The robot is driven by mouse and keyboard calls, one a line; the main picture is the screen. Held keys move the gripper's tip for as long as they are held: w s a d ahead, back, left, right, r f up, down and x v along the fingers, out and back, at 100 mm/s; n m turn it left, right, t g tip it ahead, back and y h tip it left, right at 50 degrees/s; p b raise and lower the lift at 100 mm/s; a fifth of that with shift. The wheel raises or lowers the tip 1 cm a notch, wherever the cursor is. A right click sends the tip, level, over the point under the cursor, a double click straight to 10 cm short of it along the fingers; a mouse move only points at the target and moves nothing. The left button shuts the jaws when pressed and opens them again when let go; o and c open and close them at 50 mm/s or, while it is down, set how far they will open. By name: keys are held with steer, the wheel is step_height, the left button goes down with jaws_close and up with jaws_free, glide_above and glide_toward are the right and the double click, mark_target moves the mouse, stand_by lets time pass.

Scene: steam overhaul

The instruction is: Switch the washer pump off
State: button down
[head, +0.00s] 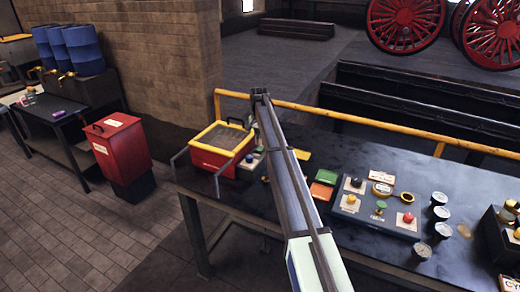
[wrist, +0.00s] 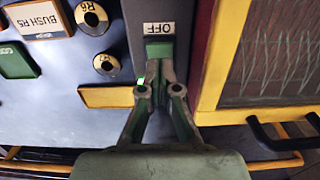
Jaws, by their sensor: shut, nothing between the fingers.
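The washer (head: 207,158) is a red box with a yellow rim and a grey mesh-like top, at the left end of the dark bench in the head view. Its yellow rim (wrist: 212,75) and mesh show at the right of the wrist view. Beside it, a grey control strip carries an OFF label (wrist: 159,28) and a green switch part (wrist: 159,50). My gripper (wrist: 160,72) is shut and empty, its fingertips at the lower edge of the green part. I cannot tell whether they touch. In the head view my arm hides the fingertips.
Left of the strip in the wrist view are a yellow plate (wrist: 106,97), round ringed parts (wrist: 91,18) and a BUSH R5 label (wrist: 38,20). A black handle (wrist: 275,140) sits at the washer's edge. A yellow rail (head: 350,117) runs behind the bench; gauges (head: 439,199) stand right.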

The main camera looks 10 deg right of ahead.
mark_target(259, 149)
steer(key=shift+f+b, duration=0.45)
steer(key=shift+f, duration=1.2)
stand_by(0.9)
steer(key=shift+r, duration=0.1)
steer(key=shift+r+p, duration=1.4)
steer(key=shift+r, duration=2.05)
